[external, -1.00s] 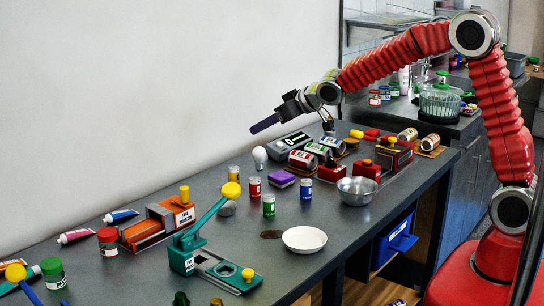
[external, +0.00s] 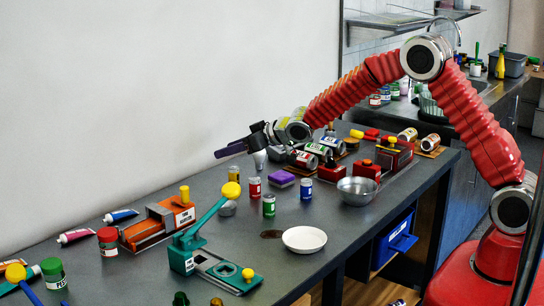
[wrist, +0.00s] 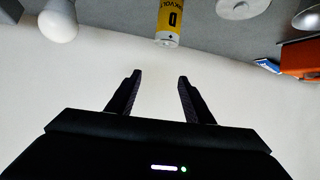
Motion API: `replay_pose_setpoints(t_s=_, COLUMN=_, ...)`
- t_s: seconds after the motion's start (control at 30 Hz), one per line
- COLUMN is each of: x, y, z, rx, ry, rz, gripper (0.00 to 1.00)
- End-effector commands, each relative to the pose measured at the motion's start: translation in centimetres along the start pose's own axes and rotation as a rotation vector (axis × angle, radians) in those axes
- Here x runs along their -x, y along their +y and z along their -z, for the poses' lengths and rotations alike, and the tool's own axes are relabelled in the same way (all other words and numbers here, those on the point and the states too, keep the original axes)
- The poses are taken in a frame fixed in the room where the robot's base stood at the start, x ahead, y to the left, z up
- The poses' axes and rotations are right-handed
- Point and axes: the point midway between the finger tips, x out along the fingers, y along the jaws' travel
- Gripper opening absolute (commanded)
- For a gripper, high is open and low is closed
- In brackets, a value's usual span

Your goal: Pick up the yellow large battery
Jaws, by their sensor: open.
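The yellow large battery (external: 234,174) stands upright on the dark bench, left of the red battery (external: 254,187) in the external view. In the wrist view the battery (wrist: 168,20) shows at the top centre, cut off by the frame edge, with a "D" on its label. My gripper (external: 230,150) is above the battery in the external view. Its fingers (wrist: 159,76) are apart with nothing between them, and the battery lies beyond the fingertips. I cannot tell the exact gap.
A white bulb (wrist: 60,20) stands beside the battery. A green battery (external: 269,205), a purple sponge (external: 281,179) and a teal lever device (external: 205,255) are near. An orange device (external: 158,225) is to the left. The wall runs behind the bench.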

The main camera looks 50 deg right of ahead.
Motion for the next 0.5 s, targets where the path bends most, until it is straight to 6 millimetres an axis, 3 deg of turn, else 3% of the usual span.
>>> replay_pose_setpoints(t_s=0.3, x=-1.3, y=0.0, z=-2.8, rx=0.000, ry=-0.002, rz=0.000, gripper=0.47)
replay_pose_setpoints(t_s=0.5, x=-1.4, y=0.0, z=-3.0, rx=-0.001, ry=-0.001, rz=0.000, gripper=0.47)
